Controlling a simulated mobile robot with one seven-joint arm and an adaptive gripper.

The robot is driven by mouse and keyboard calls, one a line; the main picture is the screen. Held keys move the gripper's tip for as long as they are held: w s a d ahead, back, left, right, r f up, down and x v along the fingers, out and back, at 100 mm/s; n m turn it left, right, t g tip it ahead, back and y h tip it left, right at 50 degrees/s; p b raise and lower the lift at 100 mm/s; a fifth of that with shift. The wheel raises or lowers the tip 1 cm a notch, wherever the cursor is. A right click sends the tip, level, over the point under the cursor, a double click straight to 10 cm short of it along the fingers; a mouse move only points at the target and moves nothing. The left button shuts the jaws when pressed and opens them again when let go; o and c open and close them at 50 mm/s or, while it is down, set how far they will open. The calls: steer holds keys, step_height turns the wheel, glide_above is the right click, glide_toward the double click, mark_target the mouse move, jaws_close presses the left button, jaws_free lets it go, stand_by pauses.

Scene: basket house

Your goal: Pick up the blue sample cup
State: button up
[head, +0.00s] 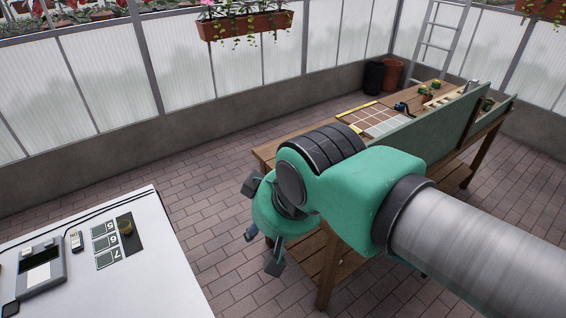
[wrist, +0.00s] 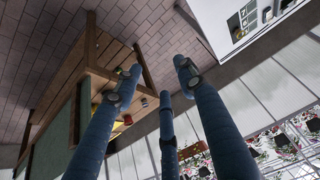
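I cannot pick out a blue sample cup with certainty in either view. A small dark, bluish object (head: 401,107) stands on the wooden workbench (head: 268,152) beside a gridded tray, too small to identify. An olive-brown round item (head: 126,227) sits on a black strip on the white table at left; it does not look blue. My gripper (head: 258,228) hangs in the air between the white table and the workbench. In the wrist view, its blue-grey fingers (wrist: 158,76) are spread apart with nothing between them, so it is open and empty.
The white table (head: 165,285) carries a grey device (head: 41,272) and numbered cards (head: 105,244). A gridded tray (head: 380,122) and a green back panel (head: 450,125) are on the workbench. A ladder (head: 440,40) and pots stand behind. Brick floor is clear between the tables.

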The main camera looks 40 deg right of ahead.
steer(key=o, duration=0.4)
steer(key=shift+o, duration=0.2)
